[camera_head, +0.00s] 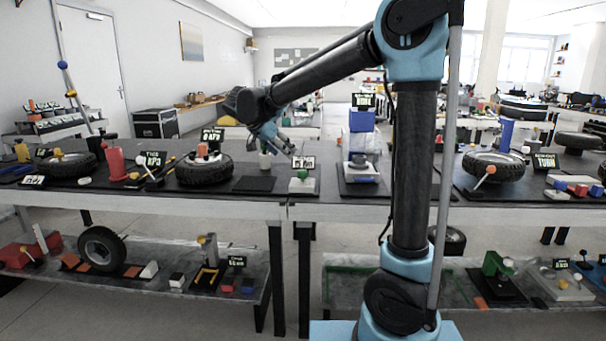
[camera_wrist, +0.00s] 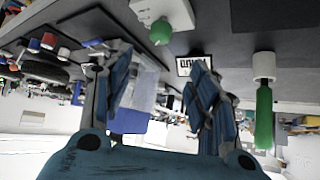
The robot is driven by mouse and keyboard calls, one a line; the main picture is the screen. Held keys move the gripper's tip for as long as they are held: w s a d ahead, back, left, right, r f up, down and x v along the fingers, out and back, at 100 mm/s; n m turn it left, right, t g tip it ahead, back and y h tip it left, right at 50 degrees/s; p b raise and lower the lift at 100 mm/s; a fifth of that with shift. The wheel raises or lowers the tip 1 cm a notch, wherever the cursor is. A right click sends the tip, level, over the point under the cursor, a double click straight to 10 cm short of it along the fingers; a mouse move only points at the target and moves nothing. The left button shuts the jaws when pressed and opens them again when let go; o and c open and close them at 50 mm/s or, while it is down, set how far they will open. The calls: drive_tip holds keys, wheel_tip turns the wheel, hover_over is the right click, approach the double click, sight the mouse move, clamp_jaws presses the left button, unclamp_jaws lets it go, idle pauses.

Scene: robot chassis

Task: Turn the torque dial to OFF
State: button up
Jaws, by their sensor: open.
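I cannot tell for sure which control is the torque dial, as the small signs are hard to read. My gripper (camera_head: 286,147) is above the bench, behind and slightly left of the green knob. In the wrist view its fingers (camera_wrist: 160,75) are spread apart with nothing held between them.
A small sign (camera_head: 303,163) stands behind the green knob. A white and green upright piece (camera_head: 265,160) stands close to my gripper. A tyre (camera_head: 204,170) lies to the left, and a blue box (camera_head: 362,121) stands to the right. A dark mat (camera_head: 254,184) is bare.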

sight(302, 170)
drive_tip(key=x, duration=1.6)
drive_tip(key=shift+d, duration=0.1)
drive_tip(key=c, duration=1.1)
